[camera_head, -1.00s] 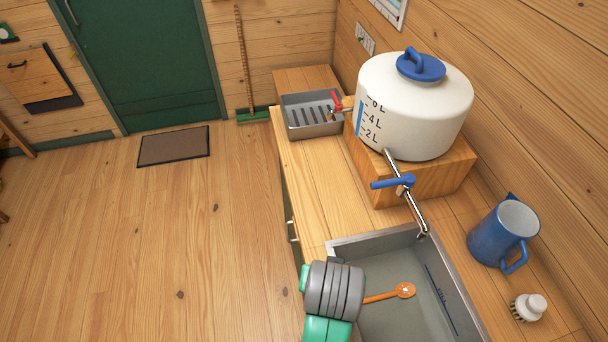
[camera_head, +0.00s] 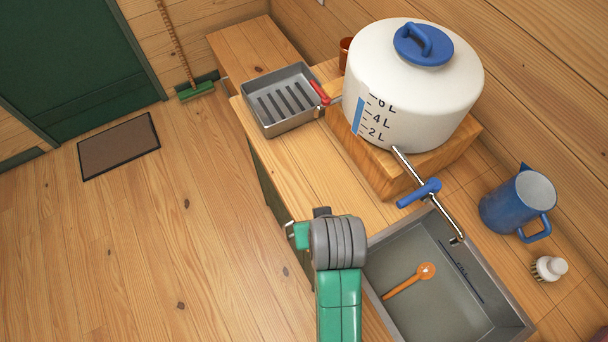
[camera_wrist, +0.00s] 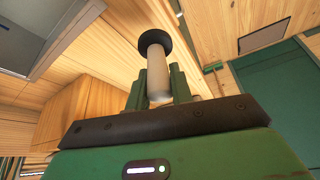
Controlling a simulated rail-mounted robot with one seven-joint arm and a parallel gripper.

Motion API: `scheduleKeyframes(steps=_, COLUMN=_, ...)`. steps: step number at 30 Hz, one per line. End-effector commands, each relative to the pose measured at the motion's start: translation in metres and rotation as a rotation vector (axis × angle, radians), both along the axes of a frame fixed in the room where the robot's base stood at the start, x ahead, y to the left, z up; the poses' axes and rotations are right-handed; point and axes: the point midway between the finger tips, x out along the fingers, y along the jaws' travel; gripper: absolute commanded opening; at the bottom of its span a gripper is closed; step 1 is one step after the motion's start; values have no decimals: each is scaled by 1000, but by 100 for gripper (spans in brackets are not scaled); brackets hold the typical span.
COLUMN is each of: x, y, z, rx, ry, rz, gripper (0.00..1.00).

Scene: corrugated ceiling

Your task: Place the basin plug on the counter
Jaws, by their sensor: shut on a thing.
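The basin plug (camera_wrist: 154,66) shows in the wrist view as a pale cylindrical stem with a black round disc at its end. My gripper (camera_wrist: 160,84) is shut on the stem with its green fingers. The wooden counter (camera_head: 347,197) runs along the wall in the head view, with bare wood between the basin and the grey tray. My grey and green arm stands over the counter's front edge, left of the basin (camera_head: 455,315).
An orange spoon (camera_head: 408,281) lies in the basin. A white water tank (camera_head: 412,90) stands on a wooden block, its tap over the basin. A grey drain tray (camera_head: 284,102) is at the far end. A blue jug (camera_head: 516,207) and a brush (camera_head: 548,268) stand right of the basin.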

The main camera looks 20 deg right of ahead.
Motion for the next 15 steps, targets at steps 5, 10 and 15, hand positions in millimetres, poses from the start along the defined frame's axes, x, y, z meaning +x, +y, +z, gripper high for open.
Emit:
scheduleKeyframes(steps=5, x=-18, y=-24, z=0, rx=-4, ry=-1, rz=-42, gripper=0)
scheduleKeyframes(steps=10, x=-18, y=-27, z=0, rx=-4, ry=-2, rz=-47, gripper=0)
scheduleKeyframes(steps=15, x=25, y=-32, z=-2, rx=-3, ry=-3, rz=-47, gripper=0)
